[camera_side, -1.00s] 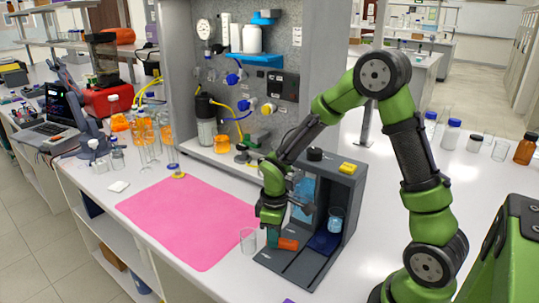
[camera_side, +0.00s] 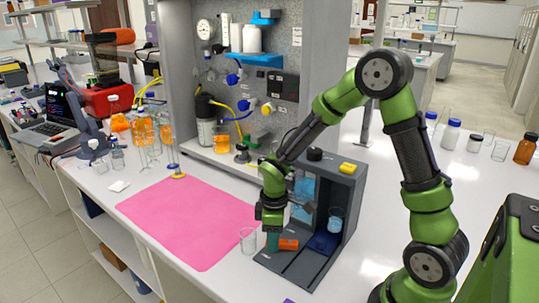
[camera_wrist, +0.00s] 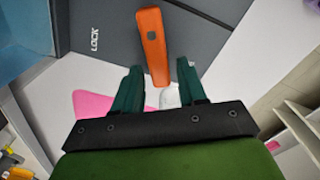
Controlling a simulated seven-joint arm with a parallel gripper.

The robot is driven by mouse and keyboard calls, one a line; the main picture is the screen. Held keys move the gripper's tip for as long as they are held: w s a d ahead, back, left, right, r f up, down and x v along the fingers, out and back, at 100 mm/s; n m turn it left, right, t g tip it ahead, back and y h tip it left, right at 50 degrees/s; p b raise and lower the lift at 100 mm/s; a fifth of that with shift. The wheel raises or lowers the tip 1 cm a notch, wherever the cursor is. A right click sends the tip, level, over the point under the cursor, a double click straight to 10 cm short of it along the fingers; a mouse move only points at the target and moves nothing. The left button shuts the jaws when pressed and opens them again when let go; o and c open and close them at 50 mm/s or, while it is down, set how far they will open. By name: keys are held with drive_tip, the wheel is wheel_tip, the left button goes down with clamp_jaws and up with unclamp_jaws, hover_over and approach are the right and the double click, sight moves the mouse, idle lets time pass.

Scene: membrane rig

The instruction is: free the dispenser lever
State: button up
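The dispenser (camera_side: 347,195) is a dark grey box with an open front bay, standing on the white bench. Its orange lever (camera_side: 288,244) sticks out low at the front. In the wrist view the lever (camera_wrist: 152,45) lies against the grey face, to the right of the white word LOCK (camera_wrist: 95,40). My gripper (camera_side: 272,241) is at the lever's left in the side view. In the wrist view my gripper (camera_wrist: 159,72) is open, its teal fingers on either side of the lever's near end, with gaps showing. Contact cannot be told.
A clear empty beaker (camera_side: 248,240) stands just left of the dispenser. A beaker with blue liquid (camera_side: 336,220) stands inside the bay. A pink mat (camera_side: 190,220) lies clear to the left. A panel (camera_side: 250,90) with tubes and valves stands behind.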

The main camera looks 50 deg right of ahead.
drive_tip(key=shift+o, duration=0.4)
wheel_tip(320, 180, up, 17)
idle(0.4)
drive_tip(key=shift+f, duration=0.1)
drive_tip(key=s+a+r+m+t+y, duration=0.1)
drive_tip(key=s+a+r+m+t, duration=0.1)
drive_tip(key=s+m, duration=0.3)
drive_tip(key=s+a+r+m+t+y, duration=0.1)
drive_tip(key=s+a+r+m+t, duration=0.2)
drive_tip(key=s+m+t, duration=0.2)
drive_tip(key=shift+s+a+r, duration=0.15)
drive_tip(key=shift+s+r, duration=0.2)
drive_tip(key=shift+s, duration=0.35)
